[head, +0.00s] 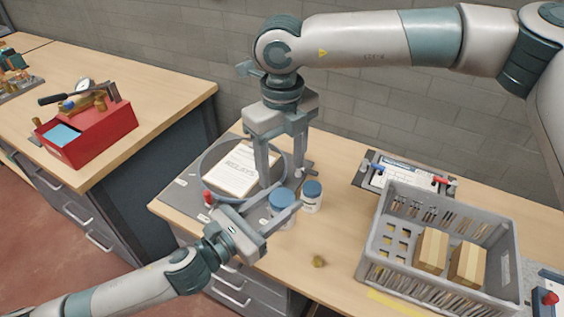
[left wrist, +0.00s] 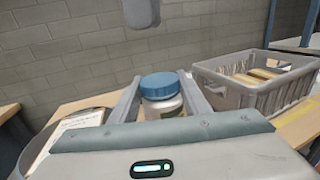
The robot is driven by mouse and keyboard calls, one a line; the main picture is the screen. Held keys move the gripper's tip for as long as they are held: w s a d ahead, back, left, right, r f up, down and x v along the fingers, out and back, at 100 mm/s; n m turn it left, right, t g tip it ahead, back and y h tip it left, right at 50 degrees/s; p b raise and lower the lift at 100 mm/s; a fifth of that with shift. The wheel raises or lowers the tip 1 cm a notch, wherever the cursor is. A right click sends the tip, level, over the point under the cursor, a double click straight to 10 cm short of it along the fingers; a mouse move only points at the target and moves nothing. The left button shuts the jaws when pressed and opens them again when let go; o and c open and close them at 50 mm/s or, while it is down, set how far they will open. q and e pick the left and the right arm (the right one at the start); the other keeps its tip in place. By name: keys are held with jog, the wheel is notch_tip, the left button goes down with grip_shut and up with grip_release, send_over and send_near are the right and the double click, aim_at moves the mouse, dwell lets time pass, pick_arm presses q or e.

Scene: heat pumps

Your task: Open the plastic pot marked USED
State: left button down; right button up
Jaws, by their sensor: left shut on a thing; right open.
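A white plastic pot with a blue lid (head: 281,201) stands on the wooden bench. My left gripper (head: 284,204) is shut around it from the side. In the left wrist view the pot's blue lid (left wrist: 160,86) rises above the fingers, with a strip of white body below. A second white pot with a blue lid (head: 312,197) stands just to its right. I cannot read a USED marking on either pot. My right gripper (head: 281,174) points down with its fingers apart, just above and behind the held pot, and looks empty.
A small brass fitting (head: 319,261) sits in front. A red toolbox (head: 100,130) is on the other bench.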

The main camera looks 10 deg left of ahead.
aim_at(282, 197)
jog(key=shift+f, duration=3.95)
jog(key=c, duration=1.1)
jog(key=shift+d+n, duration=0.1)
jog(key=shift+n, duration=1.6)
jog(key=o, duration=1.2)
jog(key=shift+c, duration=0.2)
